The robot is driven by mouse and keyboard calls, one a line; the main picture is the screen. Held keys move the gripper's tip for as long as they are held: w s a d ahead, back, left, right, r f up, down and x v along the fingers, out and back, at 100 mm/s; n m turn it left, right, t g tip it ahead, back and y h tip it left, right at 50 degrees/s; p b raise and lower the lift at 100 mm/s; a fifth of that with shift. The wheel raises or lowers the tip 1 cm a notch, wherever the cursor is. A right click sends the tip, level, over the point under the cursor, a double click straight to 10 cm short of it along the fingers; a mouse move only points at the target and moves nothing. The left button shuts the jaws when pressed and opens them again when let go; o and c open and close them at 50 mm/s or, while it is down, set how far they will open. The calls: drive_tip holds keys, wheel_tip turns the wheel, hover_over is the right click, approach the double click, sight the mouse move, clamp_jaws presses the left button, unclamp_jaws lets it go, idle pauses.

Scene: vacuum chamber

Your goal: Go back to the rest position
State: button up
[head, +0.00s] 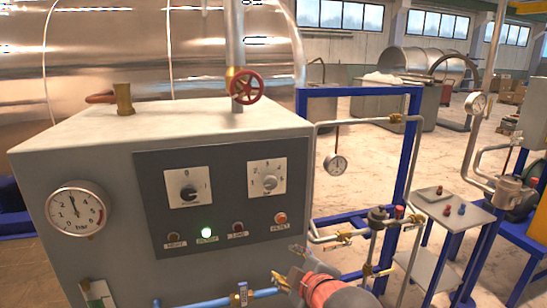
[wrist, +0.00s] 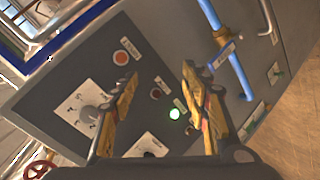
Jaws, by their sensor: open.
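My gripper (head: 287,266) is at the bottom of the head view, in front of the lower right of the grey cabinet. Its yellow fingers also show in the wrist view (wrist: 158,78), spread apart with nothing between them. Beyond them is the dark control panel (head: 223,203) with two rotary knobs (head: 189,192) (head: 269,183) and a row of small labelled buttons. A green lamp (head: 206,233) is lit; it shows in the wrist view (wrist: 174,114) between the fingers. An orange button (head: 281,218) is at the row's right end. No contact is clear.
A pressure gauge (head: 75,210) is on the cabinet's left. A red handwheel valve (head: 246,87) stands above the cabinet. A blue pipe (head: 212,299) runs below the panel. Blue frames with pipes (head: 407,150) and a small side table (head: 447,208) stand to the right. Open floor lies behind.

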drive_tip(key=s+d+f+m+g+h, duration=0.1)
drive_tip(key=s+d+f+m+g, duration=0.2)
drive_tip(key=s+d+m, duration=0.4)
drive_tip(key=s+d+f+m+g+h, duration=0.2)
drive_tip(key=s+d+m, duration=0.5)
drive_tip(key=s, duration=0.8)
drive_tip(key=shift+s+d+f+g+h, duration=0.3)
drive_tip(key=shift+d+f+g, duration=0.3)
drive_tip(key=shift+f, duration=0.15)
drive_tip(key=shift+c, duration=0.4)
